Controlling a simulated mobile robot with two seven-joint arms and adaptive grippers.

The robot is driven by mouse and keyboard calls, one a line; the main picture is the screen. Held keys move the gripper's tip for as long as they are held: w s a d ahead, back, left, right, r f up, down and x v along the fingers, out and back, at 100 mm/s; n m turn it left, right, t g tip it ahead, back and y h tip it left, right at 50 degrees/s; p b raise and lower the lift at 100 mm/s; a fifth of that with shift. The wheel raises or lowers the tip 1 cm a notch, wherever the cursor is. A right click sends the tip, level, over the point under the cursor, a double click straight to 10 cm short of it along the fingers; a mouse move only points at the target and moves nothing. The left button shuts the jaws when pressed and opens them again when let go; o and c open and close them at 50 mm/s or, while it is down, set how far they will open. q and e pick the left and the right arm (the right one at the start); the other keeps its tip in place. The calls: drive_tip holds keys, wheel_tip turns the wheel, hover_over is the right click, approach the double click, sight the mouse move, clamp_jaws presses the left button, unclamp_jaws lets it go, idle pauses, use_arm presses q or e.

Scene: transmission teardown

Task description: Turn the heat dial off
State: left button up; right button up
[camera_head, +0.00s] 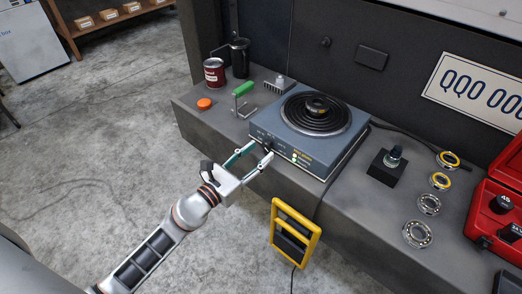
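The blue-grey hot plate (330,146) stands on the grey bench, with a black coil burner (318,113) on top. A dark ring-shaped part sits at the coil's middle. The black heat dial (268,145) is on the plate's front face, partly hidden by my gripper. A small greenish light (294,158) shows to its right on that face. My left gripper (263,149) reaches in from the lower left. Its two fingers are apart, with their tips at the dial; I cannot tell whether they touch it. My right gripper is not in view.
A green-handled clamp (243,91), an orange cap (204,103) and a red can (214,73) stand left of the plate. A yellow-framed device (293,233) is at the bench front. Several bearings (429,204) and a red case (496,205) lie right.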

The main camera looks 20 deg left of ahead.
use_arm(q)
drive_tip(key=shift+x, duration=1.05)
drive_tip(key=shift+f, duration=0.1)
drive_tip(key=c, duration=1.1)
